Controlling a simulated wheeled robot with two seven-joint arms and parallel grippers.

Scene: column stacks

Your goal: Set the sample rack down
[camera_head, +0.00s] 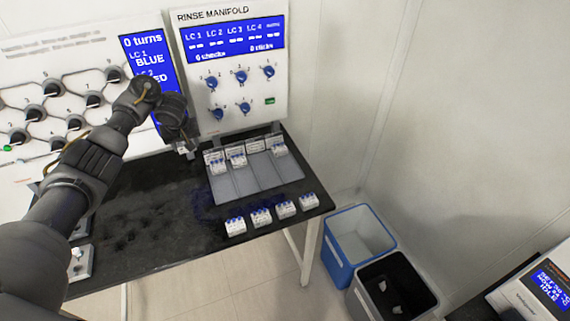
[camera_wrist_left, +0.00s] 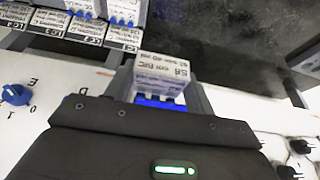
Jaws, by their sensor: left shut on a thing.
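My left gripper (camera_head: 187,149) is just left of the four-lane tray (camera_head: 270,178), in front of the rinse manifold panel, above the black bench. In the left wrist view the gripper (camera_wrist_left: 162,82) is shut on a small white sample rack (camera_wrist_left: 162,68) with a printed label and blue parts. In the head view the held rack is small and partly hidden by the gripper. My right gripper is not in view.
Several similar racks (camera_head: 261,217) stand in a row along the bench's front right edge. The rinse manifold (camera_head: 230,70) rises behind the tray; a knob panel (camera_head: 60,100) stands at left. A blue bin (camera_head: 338,267) and a black bin (camera_head: 365,300) are on the floor. The bench's middle (camera_head: 150,215) is clear.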

